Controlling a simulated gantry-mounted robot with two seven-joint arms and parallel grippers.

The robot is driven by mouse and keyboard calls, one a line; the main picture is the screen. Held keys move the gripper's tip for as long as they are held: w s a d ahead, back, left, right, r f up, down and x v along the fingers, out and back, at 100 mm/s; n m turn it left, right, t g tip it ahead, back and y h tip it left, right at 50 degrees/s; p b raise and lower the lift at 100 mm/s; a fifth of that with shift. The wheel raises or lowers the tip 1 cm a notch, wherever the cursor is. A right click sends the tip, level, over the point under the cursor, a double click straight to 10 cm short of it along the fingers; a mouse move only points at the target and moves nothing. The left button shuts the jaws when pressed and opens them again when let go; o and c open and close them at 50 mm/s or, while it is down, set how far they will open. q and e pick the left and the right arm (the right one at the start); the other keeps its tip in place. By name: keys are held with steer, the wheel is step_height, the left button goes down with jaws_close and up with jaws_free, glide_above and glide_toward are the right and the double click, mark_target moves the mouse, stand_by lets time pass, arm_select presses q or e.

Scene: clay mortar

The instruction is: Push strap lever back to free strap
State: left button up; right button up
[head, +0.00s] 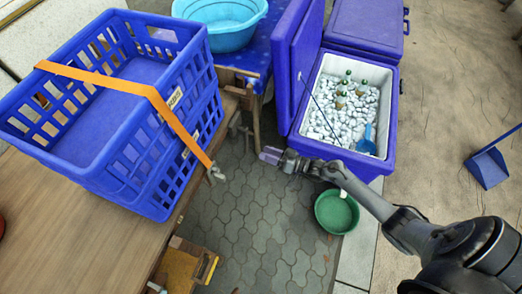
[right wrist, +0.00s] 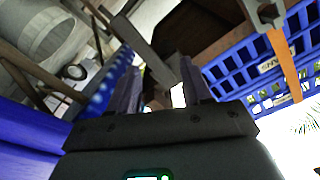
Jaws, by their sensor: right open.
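An orange strap (head: 125,88) runs over a blue crate (head: 130,175) on the wooden table and down its right side. A small grey metal lever buckle (head: 215,174) sits at the strap's lower end, by the table edge. My right gripper (head: 268,155) is to the right of the buckle, apart from it, over the paved floor. In the right wrist view its two fingers (right wrist: 160,88) are spread with nothing held between them. That view also shows the strap (right wrist: 287,65) and crate (right wrist: 240,68) at the right, with a grey metal piece at the strap's top. My left gripper is out of view.
The wooden table (head: 75,235) fills the left. A green basin (head: 337,212) is on the floor. A light-blue basin (head: 222,25) stands behind. Open space separates gripper and table edge.

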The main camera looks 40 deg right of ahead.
mark_target(246, 142)
steer(key=w+a+n+b, duration=0.1)
steer(key=w+n+b, duration=0.1)
steer(key=w+b, duration=0.1)
steer(key=w+a+f+n+b, duration=0.1)
steer(key=w+b, duration=0.3)
steer(key=b, duration=0.2)
steer(key=w+a+n+b, duration=0.1)
steer(key=w+n+b, duration=0.1)
steer(key=b, duration=0.3)
steer(key=shift+w+f+n+y, duration=0.3)
steer(key=shift+w+f, duration=0.1)
steer(key=shift+w, duration=0.4)
steer(key=shift+b+x, duration=0.55)
steer(key=shift+x, duration=0.35)
steer(key=shift+r, duration=0.1)
steer(key=shift+c, duration=0.3)
jaws_close()
